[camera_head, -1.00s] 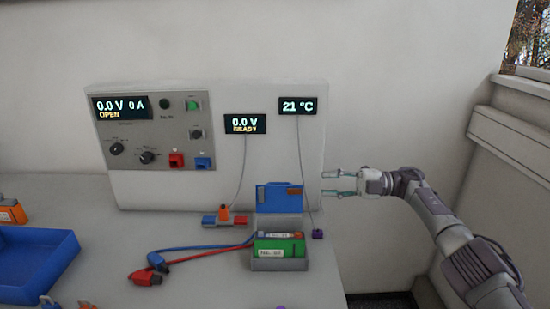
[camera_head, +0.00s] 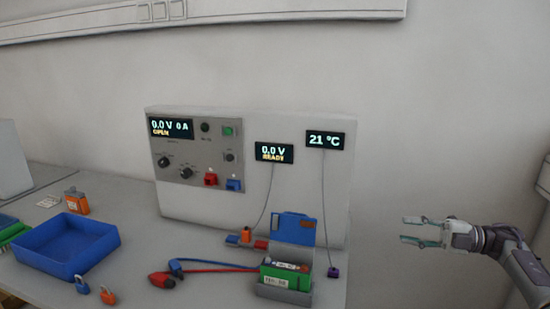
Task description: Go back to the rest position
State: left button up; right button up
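My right gripper (camera_head: 422,231) is at the right in the head view, with its two fingers apart and nothing between them. It is in the air in front of the bare wall, to the right of the cycler panel (camera_head: 250,125) and clear of everything on the table. The panel shows 0.0 V, 0 A and OPEN, and smaller displays read 0.0 V READY and 21 °C. A green battery (camera_head: 287,276) sits in a grey holder (camera_head: 284,294) with a blue lid (camera_head: 293,227) standing open behind it. My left gripper is not in view.
A red plug (camera_head: 161,280) and a blue plug (camera_head: 175,268) lie on the table with cables running toward the holder. A blue tray (camera_head: 66,262) stands at the left, near an orange battery (camera_head: 77,203) and padlocks (camera_head: 108,295). Space around my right gripper is free.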

jog(key=a+f+m+t+h, duration=0.1)
jog(key=f+m+t+h, duration=0.2)
jog(key=f, duration=0.6)
jog(key=w+a+f+m+t+h, duration=0.1)
jog(key=f+m+t, duration=0.2)
jog(key=f+m, duration=0.45)
jog(key=a+f+m+t+h, duration=0.2)
jog(key=f+t, duration=0.1)
jog(key=f, duration=0.7)
jog(key=s+f+m+g+h, duration=0.1)
jog(key=s+f+m+h, duration=0.4)
jog(key=f, duration=0.6)
jog(key=s+f+m+h, duration=0.25)
jog(key=s+f, duration=0.45)
jog(key=f, duration=0.4)
jog(key=s+a+f+m+g+h, duration=0.1)
jog(key=s+f+m+g+h, duration=0.15)
jog(key=s+f, duration=0.65)
jog(key=s+f+m+g+h, duration=0.1)
jog(key=s+f+m+g, duration=0.15)
jog(key=s+f, duration=0.65)
jog(key=s+a+f+g, duration=0.1)
jog(key=s+a+g, duration=0.1)
jog(key=s, duration=1.2)
jog(key=s+a+f+m+g, duration=0.1)
jog(key=s+g, duration=0.4)
jog(key=s, duration=0.9)
jog(key=shift+s+a+f+m, duration=0.2)
jog(key=shift+a+f+m, duration=0.1)
jog(key=shift+a+f, duration=0.4)
